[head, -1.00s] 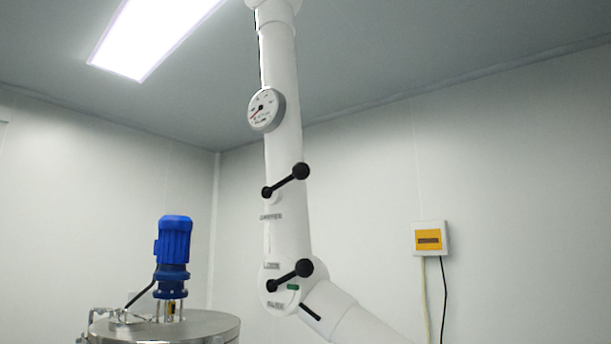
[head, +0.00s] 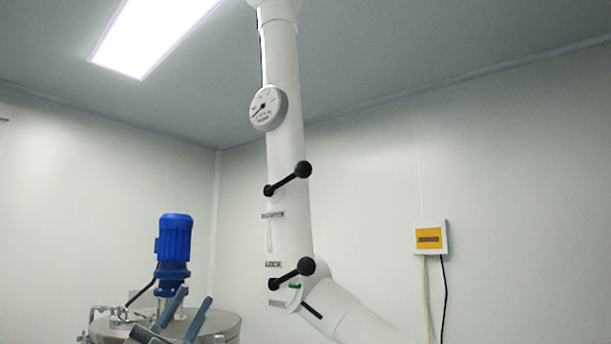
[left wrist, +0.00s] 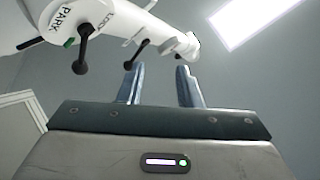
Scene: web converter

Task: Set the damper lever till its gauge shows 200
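The white duct arm (head: 287,130) hangs from above with a round gauge (head: 264,109); its red needle points to the lower left, and the numbers are too small to read. The black damper lever (head: 286,180) sits below it, its ball knob up to the right, above a label that seems to read DAMPER. A similar lower lever (head: 291,274) is at the LOCK and PARK labels. My left gripper (head: 194,298) is open and empty, low and left of both levers. In the left wrist view its fingers (left wrist: 158,70) are apart, with the lower lever (left wrist: 84,50) to their left.
A blue motor (head: 174,240) stands on a steel vessel (head: 218,325) behind my left gripper. The duct's lower section (head: 345,312) slants down to the right. A yellow and white wall box (head: 429,238) hangs at right. Space left of the levers looks clear.

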